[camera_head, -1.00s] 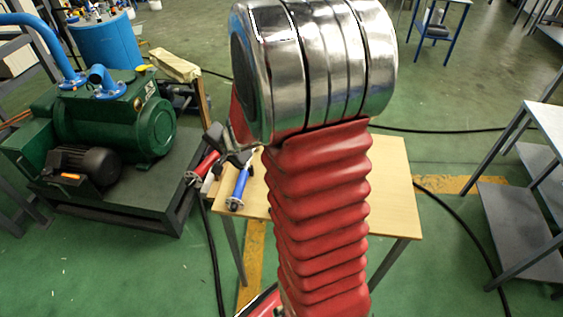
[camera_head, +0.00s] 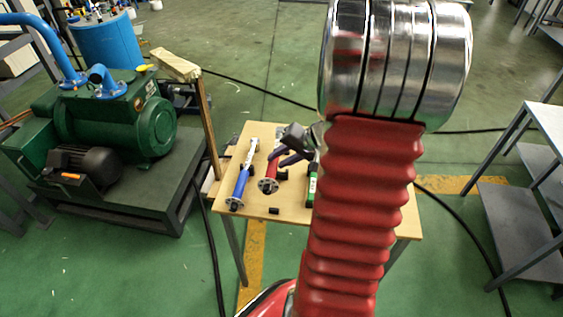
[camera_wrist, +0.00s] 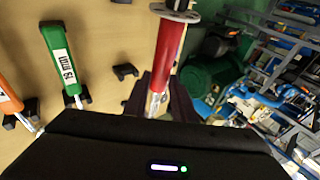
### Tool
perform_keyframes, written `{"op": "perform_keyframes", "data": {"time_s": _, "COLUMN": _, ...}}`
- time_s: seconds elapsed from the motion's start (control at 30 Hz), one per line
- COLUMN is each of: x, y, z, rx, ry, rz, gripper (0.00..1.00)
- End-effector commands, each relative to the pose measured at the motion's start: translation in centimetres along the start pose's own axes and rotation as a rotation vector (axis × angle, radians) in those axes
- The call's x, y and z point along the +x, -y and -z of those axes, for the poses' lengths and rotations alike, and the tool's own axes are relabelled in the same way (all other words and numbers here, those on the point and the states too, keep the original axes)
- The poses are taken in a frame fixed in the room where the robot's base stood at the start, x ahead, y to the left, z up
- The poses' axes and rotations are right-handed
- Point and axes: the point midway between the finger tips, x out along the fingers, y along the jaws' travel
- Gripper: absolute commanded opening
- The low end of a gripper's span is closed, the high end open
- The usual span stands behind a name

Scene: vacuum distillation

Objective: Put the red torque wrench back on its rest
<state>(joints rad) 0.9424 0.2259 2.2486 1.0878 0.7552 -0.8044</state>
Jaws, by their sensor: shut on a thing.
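The red torque wrench (camera_head: 269,173) is in my gripper (camera_head: 285,158) above the wooden table (camera_head: 262,132), between the blue and green wrenches in the head view. In the wrist view the red handle (camera_wrist: 170,48) points up and away, with a round metal end cap. My gripper's dark fingers (camera_wrist: 163,95) are shut around its lower part. A small black rest block (camera_wrist: 125,71) stands empty on the table beside the red wrench; an empty block (camera_head: 274,211) also shows near the table's front edge in the head view. The wrench's far end is hidden by my gripper.
The blue wrench (camera_head: 240,183) lies left of the red one. The green wrench (camera_wrist: 62,55) and an orange wrench (camera_wrist: 9,98) lie to the left in the wrist view. A wooden post (camera_head: 208,125) and the green pump (camera_head: 115,120) stand left of the table.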

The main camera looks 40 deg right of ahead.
Motion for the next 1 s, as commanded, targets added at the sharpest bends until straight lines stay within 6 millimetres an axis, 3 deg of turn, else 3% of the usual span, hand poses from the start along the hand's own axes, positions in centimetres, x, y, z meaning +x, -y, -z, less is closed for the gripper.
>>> {"op": "perform_keyframes", "data": {"time_s": 0.2, "x": -0.95, "y": -1.02, "z": -0.06, "rx": -0.008, "ry": 0.012, "rz": 0.004, "gripper": 0.00}}
{"op": "perform_keyframes", "data": {"time_s": 1.0, "x": -1.25, "y": -1.01, "z": -0.57, "rx": -0.029, "ry": -0.085, "rz": 0.028, "gripper": 0.00}}
